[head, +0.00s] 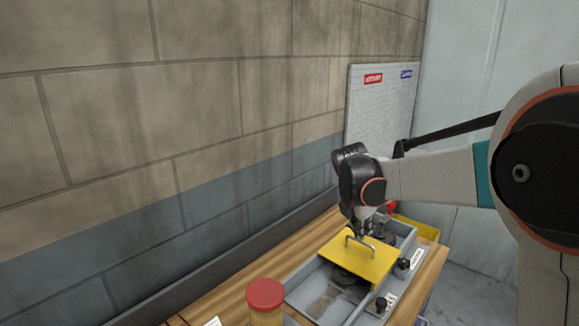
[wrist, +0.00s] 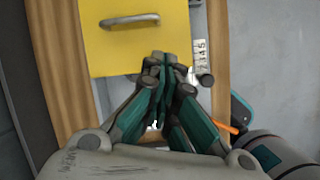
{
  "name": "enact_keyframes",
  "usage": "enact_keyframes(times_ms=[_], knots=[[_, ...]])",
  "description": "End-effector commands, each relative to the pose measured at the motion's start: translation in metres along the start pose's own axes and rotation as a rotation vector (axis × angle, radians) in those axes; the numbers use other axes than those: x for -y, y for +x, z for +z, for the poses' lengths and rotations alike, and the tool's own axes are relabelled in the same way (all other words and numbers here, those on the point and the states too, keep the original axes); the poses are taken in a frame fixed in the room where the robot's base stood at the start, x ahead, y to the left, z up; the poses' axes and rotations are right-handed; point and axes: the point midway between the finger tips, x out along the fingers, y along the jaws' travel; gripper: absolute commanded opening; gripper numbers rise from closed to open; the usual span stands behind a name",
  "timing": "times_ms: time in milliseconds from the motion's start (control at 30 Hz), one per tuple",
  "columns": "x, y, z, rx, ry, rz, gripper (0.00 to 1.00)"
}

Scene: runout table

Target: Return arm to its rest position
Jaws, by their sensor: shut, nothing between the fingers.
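My gripper (wrist: 163,62) is shut and empty in the wrist view, with its fingertips together at the lower right edge of a yellow lid. In the head view my gripper (head: 362,232) points down over the table, close to the lid's metal handle. The yellow lid (head: 368,265) lies on a grey tray and has a bent metal handle (head: 357,243). The lid (wrist: 110,48) and its handle (wrist: 130,20) also show in the wrist view, the handle apart from my fingers. My arm reaches in from the right.
The grey tray (head: 305,297) sits on a wooden table (head: 240,295), with dark parts in it. A jar with a red lid (head: 265,293) stands at the front. A yellow bin (head: 418,229) is behind. A block wall (head: 150,130) runs along the left, and a white board (head: 380,110) stands at the back.

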Motion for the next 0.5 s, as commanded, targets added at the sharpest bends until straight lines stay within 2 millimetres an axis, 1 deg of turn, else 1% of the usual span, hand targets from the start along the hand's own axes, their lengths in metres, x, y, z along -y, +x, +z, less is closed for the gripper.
enact_keyframes(times_ms=[33,200,400,500], knots=[[0.011,-0.009,-0.003,-0.005,0.063,0.015,0.0],[0.043,-0.038,-0.015,-0.032,0.322,0.069,0.0],[0.083,-0.064,-0.033,-0.079,0.627,0.126,0.0],[0.103,-0.074,-0.044,-0.11,0.78,0.15,0.0]])
